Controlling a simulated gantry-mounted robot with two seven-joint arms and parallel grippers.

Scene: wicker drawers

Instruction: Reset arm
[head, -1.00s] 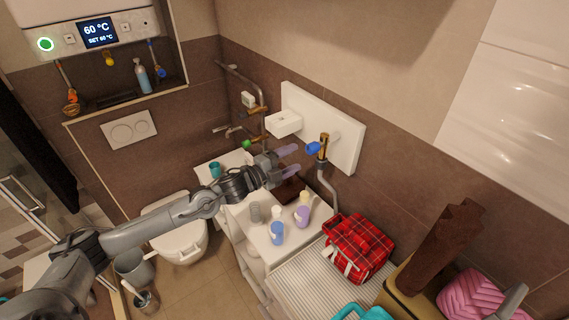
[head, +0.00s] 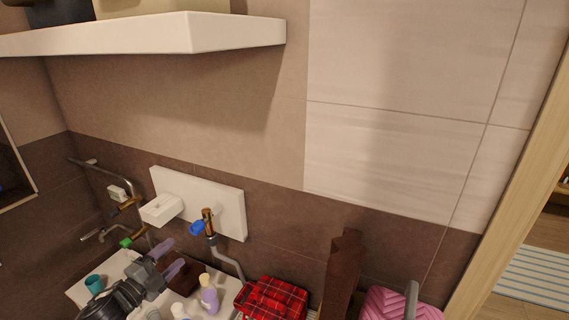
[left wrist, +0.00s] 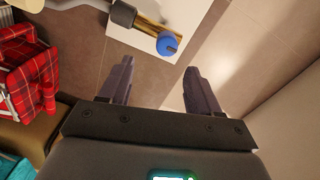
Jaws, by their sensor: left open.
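My left gripper (head: 168,258) is at the lower left of the head view, above the white counter with bottles. Its two purple-grey fingers are apart with nothing between them. The left wrist view shows the same open gripper (left wrist: 159,85), with bare tiled wall beyond the fingers. A blue valve knob (head: 197,228) on a brass fitting is on the wall to the right of the gripper; it also shows in the left wrist view (left wrist: 167,44), beyond the fingertips and apart from them. My right gripper is in neither view.
A purple bottle (head: 209,297) stands near the gripper, with a teal cup (head: 94,284) farther left. A white shelf (head: 150,35) juts out above. The upper wall is clear.

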